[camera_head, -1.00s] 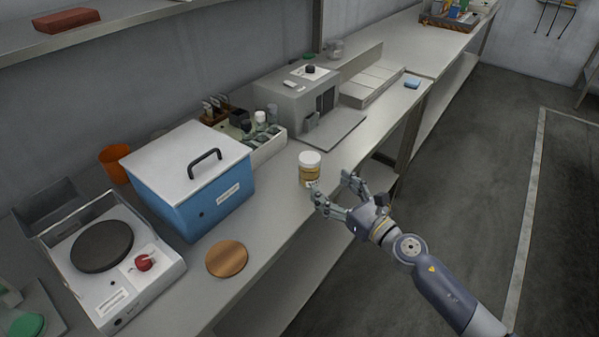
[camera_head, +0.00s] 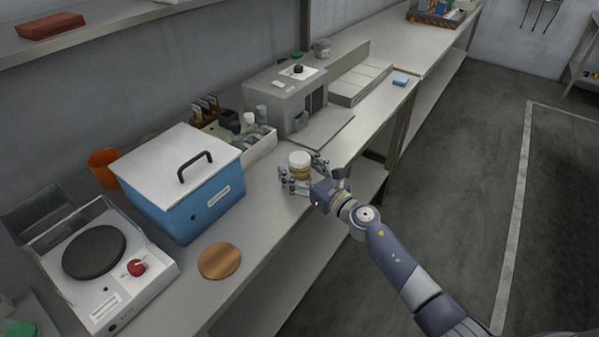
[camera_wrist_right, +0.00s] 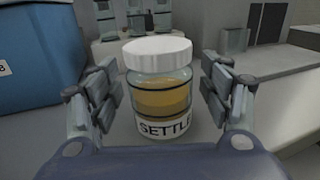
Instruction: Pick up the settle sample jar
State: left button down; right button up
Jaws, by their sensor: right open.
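The settle sample jar (camera_head: 299,163) stands upright on the bench. It has a white lid, amber contents and a white label reading "SETTLE" in the right wrist view (camera_wrist_right: 160,95). My right gripper (camera_head: 302,180) is at the jar from the front right. In the right wrist view its open fingers (camera_wrist_right: 160,100) stand on either side of the jar, with small gaps visible on both sides. The jar's lower part is partly hidden by the fingers in the head view. My left gripper is not in view.
A blue box with a white lid (camera_head: 180,183) stands left of the jar. A round wooden disc (camera_head: 219,261) and a hotplate unit (camera_head: 97,262) are nearer. A grey machine (camera_head: 286,98) and a rack of bottles (camera_head: 250,150) stand behind. The bench edge is close by.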

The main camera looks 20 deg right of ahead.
jog(key=c, duration=1.3)
jog(key=shift+o, duration=0.2)
jog(key=shift+r, duration=0.1)
